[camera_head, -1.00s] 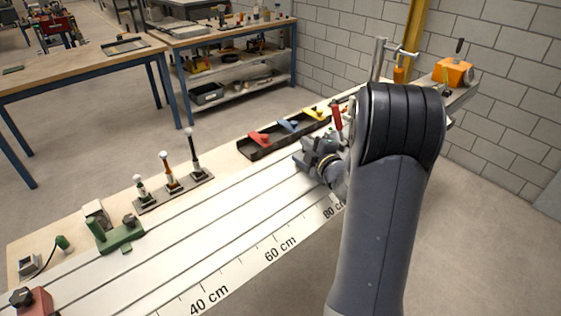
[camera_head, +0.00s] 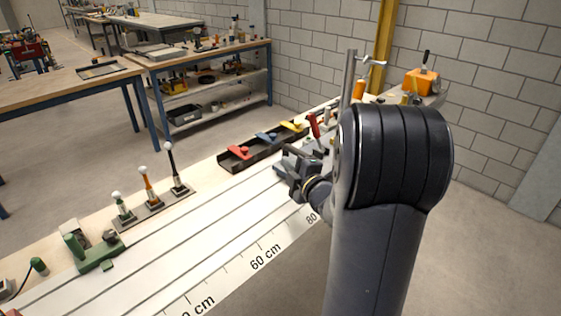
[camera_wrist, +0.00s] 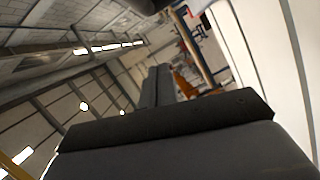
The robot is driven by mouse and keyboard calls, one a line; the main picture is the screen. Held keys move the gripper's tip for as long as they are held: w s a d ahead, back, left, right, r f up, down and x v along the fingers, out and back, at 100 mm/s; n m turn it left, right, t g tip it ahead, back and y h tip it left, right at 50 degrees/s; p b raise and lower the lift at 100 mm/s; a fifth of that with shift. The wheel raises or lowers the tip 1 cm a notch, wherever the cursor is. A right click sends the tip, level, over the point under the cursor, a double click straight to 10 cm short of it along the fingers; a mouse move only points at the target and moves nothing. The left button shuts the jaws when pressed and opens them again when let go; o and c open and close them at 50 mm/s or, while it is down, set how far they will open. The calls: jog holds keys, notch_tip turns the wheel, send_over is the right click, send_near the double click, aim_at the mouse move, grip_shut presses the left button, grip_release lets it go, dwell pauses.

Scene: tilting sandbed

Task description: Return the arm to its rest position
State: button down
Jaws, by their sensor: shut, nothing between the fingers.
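My arm rises in front of the right part of the head view, its dark upper joint bulky and near. My gripper (camera_head: 284,163) shows to the left of that joint, over the white bench top with the centimetre scale. It looks empty. In the wrist view my gripper's fingers (camera_wrist: 158,85) lie together with no object between them. The wrist view is tilted and looks towards the ceiling and walls. The arm hides part of the bench behind it.
A black tray (camera_head: 228,163) with red, blue and yellow pieces lies close beyond my gripper. A stand with several upright rods (camera_head: 152,206) and a green clamp (camera_head: 98,254) are further left. A metal post (camera_head: 348,80) and an orange block (camera_head: 421,82) stand behind the arm.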

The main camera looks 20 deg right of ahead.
jog(key=s, duration=0.3)
jog(key=shift+s+d+r, duration=0.1)
jog(key=shift+s+d, duration=0.05)
jog(key=shift+s, duration=0.05)
